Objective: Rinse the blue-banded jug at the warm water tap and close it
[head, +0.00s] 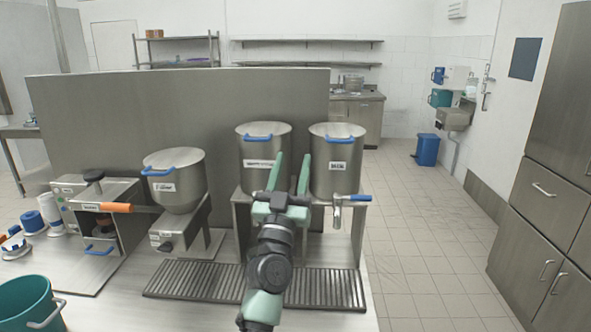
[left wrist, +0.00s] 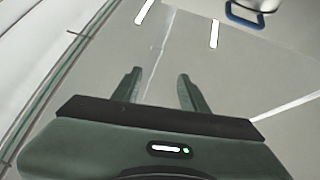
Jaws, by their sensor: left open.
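My left gripper (head: 291,172) is open and empty, with its green fingers pointing up in front of the two tall steel tanks. In the left wrist view its two fingers (left wrist: 158,78) stand apart with nothing between them. The right tank (head: 327,174) has a tap (head: 337,214) below it with a blue lever (head: 356,198). The tank labels are too small to read surely, so I cannot tell which is warm water. Small white and blue items (head: 50,208) stand at the far left; I cannot make out a blue-banded jug among them. My right gripper is not in view.
A slotted drip tray (head: 190,284) lies along the counter under the tanks. A round steel hopper (head: 175,190) and a machine with an orange handle (head: 115,208) stand to the left. A teal bucket (head: 24,300) sits at the lower left. The tiled floor at right is clear.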

